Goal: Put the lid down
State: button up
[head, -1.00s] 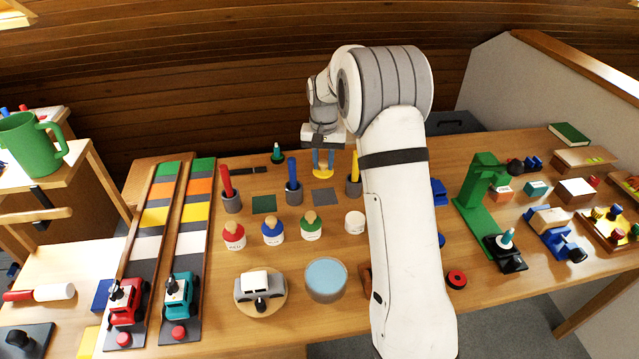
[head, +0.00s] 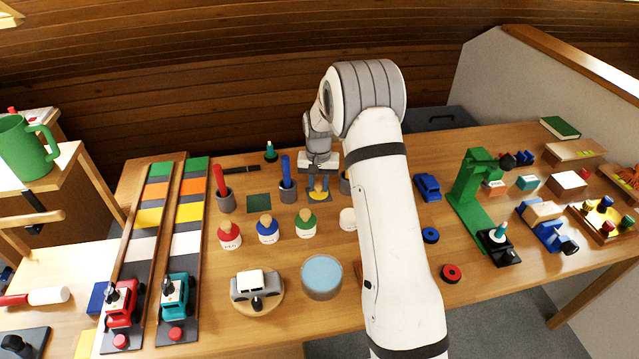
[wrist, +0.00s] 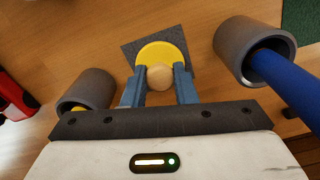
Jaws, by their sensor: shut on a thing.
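The lid is a yellow disc (head: 318,196) with a round wooden knob (wrist: 159,77). My gripper (head: 318,184) is shut on the knob, one blue finger on each side, and the lid looks level. The yellow lid also shows in the wrist view (wrist: 168,51). It is over a dark grey square (wrist: 131,48) on the bench, which shows past the lid's edge. I cannot tell whether the lid touches the square. An open-looking white jar (head: 347,219) stands in front and to the right, partly hidden by my arm.
A grey cup with a blue marker (head: 288,192) stands close left of the lid, another cup (head: 345,183) close right. Jars with red (head: 229,236), blue (head: 267,230) and green (head: 306,224) lids stand in front. A green square (head: 259,203) lies bare further left.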

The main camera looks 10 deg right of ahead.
aim_at(318, 185)
jog(key=shift+f, duration=0.15)
jog(key=o, duration=1)
jog(key=shift+c, duration=0.2)
notch_tip(318, 185, up, 12)
jog(key=s+r+n+t, duration=0.1)
jog(key=s+r, duration=0.9)
jog(key=s, duration=0.4)
jog(key=s+n+t, duration=0.1)
jog(key=s+n, duration=0.1)
jog(key=s, duration=1.9)
jog(key=shift+s+d+f+t, duration=0.25)
jog(key=shift+s+f+t, duration=0.05)
jog(key=shift+f, duration=0.05)
